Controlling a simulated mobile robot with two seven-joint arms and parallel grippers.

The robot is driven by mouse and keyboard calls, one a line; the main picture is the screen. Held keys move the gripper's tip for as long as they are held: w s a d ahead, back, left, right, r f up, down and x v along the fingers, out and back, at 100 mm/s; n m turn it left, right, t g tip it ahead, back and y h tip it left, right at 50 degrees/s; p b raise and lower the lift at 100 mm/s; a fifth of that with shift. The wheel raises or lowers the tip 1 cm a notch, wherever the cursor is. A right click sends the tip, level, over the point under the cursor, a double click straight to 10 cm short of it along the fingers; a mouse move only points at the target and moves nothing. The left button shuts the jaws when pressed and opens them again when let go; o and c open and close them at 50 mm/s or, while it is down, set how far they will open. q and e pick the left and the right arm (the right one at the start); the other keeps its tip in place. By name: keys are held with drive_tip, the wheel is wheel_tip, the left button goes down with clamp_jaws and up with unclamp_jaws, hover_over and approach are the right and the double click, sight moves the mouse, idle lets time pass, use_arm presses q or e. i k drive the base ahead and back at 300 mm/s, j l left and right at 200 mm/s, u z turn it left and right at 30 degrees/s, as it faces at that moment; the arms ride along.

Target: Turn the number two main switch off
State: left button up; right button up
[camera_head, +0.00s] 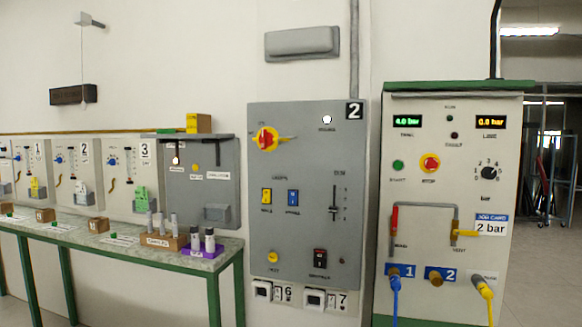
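The grey cabinet (306,225) marked with a black "2" plate (354,111) stands at the centre of the head view. Its main switch (267,139) is a red and yellow rotary knob at the upper left of the cabinet face. The switch's handle seems to lie roughly sideways, with a yellow end reaching right; the small labels around it are too small to read. A round white lamp (327,119) at the upper right of the face looks bright. Neither of my grippers shows.
A cream cabinet (450,281) with pressure displays, hoses and a red button (430,163) stands at the right. A green-framed bench (130,253) with numbered panels and small holders runs along the left. Sockets (316,299) sit beneath the grey cabinet.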

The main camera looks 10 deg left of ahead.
sight(267, 139)
drive_tip(key=j+z, duration=0.2)
drive_tip(key=z, duration=0.15)
drive_tip(key=i+j+z, duration=0.1)
drive_tip(key=j+z, duration=0.6)
drive_tip(key=j, duration=0.4)
drive_tip(key=j+z, duration=0.1)
drive_tip(key=j, duration=0.8)
drive_tip(key=k+j+z, duration=0.1)
drive_tip(key=j, duration=0.75)
